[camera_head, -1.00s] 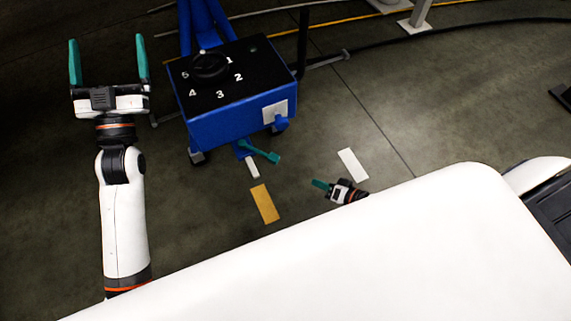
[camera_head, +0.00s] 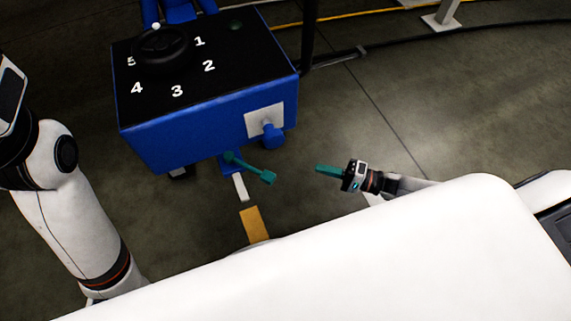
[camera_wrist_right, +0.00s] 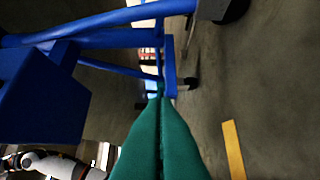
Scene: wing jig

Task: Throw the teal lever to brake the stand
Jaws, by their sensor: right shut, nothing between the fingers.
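The teal lever (camera_head: 250,168) sticks out from low on the front of the blue stand (camera_head: 200,125), pointing down and right to a small knob at its end. My right gripper (camera_head: 318,168) is to the right of the knob in the head view, with a visible gap between them. Its teal fingers are shut and empty, pointing left toward the lever. In the right wrist view the shut fingers (camera_wrist_right: 160,105) point at the stand's blue frame (camera_wrist_right: 169,65) and mostly hide the lever. The fingers of my left gripper are outside the head view.
The stand's black top carries a round dial (camera_head: 162,50) with numbers. A white plate with a blue knob (camera_head: 271,135) is on its side. A yellow floor mark (camera_head: 253,224) lies below the lever. Open floor is right of the stand.

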